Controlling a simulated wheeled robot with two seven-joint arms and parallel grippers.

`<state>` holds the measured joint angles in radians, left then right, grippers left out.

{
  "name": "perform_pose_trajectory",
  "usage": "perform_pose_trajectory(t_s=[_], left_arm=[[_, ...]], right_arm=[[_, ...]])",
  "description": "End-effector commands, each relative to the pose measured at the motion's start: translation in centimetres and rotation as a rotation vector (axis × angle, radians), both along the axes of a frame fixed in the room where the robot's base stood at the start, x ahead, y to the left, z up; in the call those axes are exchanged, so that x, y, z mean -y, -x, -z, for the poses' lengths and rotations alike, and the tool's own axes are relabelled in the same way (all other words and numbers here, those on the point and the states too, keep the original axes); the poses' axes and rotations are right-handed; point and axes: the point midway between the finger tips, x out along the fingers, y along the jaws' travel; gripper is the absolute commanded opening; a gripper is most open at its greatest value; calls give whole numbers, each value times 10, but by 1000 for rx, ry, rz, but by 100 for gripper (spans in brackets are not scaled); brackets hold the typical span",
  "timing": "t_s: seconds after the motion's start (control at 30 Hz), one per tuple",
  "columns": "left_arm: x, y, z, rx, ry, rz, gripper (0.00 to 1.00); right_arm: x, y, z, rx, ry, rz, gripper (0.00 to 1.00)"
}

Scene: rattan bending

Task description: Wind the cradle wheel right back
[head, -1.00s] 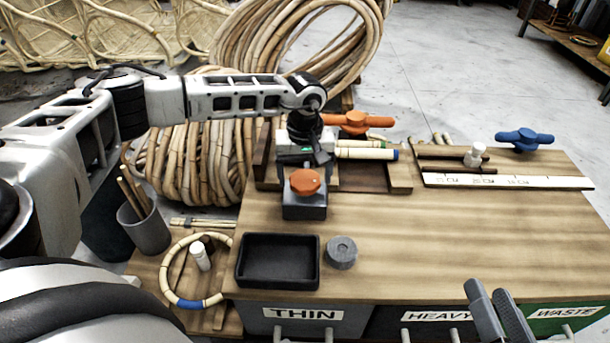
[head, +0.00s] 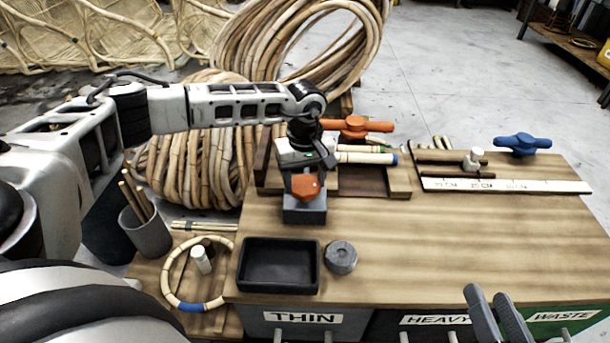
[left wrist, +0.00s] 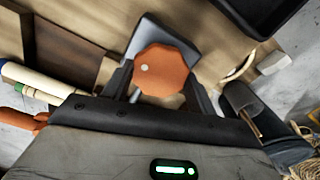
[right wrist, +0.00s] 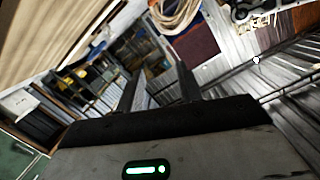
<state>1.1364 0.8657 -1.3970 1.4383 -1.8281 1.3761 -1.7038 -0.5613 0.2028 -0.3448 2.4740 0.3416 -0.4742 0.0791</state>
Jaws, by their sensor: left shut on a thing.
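The orange knob-like wheel (head: 306,188) sits on top of a grey block (head: 304,213) at the left of the bench. My left gripper (head: 304,178) points down over it and is shut on it. In the left wrist view the wheel (left wrist: 162,70) shows as an eight-sided knob with a pale dot near its left side, between the two fingers. My right gripper (head: 494,312) hangs empty at the front right. Its fingers stand apart in the right wrist view (right wrist: 160,85).
A black tray (head: 278,265) and a grey round puck (head: 341,257) lie in front of the block. An orange handle (head: 355,126) and rattan sticks (head: 366,157) are behind it. A ruler (head: 505,185) and blue handle (head: 522,144) stand at right. The bench middle is clear.

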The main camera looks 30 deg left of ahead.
Motion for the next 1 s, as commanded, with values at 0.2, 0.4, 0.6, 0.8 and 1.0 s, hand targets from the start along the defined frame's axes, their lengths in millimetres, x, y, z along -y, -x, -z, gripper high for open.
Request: perform_pose_trajectory(t_s=[0.2, 0.4, 0.6, 0.8, 1.0], left_arm=[[0, 1, -3, -3, 0, -199, 34], [0, 0, -3, -3, 0, -389, 34], [0, 0, -3, -3, 2, -579, 34], [0, 1, -3, -3, 0, -769, 34], [0, 0, -3, -2, 1, -959, 34]], right_arm=[[3, 3, 7, -27, 72, 2, 36], [7, 4, 11, -35, 138, 4, 36], [10, 4, 11, -36, 192, 10, 36], [13, 5, 15, -50, 248, 13, 36], [16, 10, 24, -102, 283, 1, 36]])
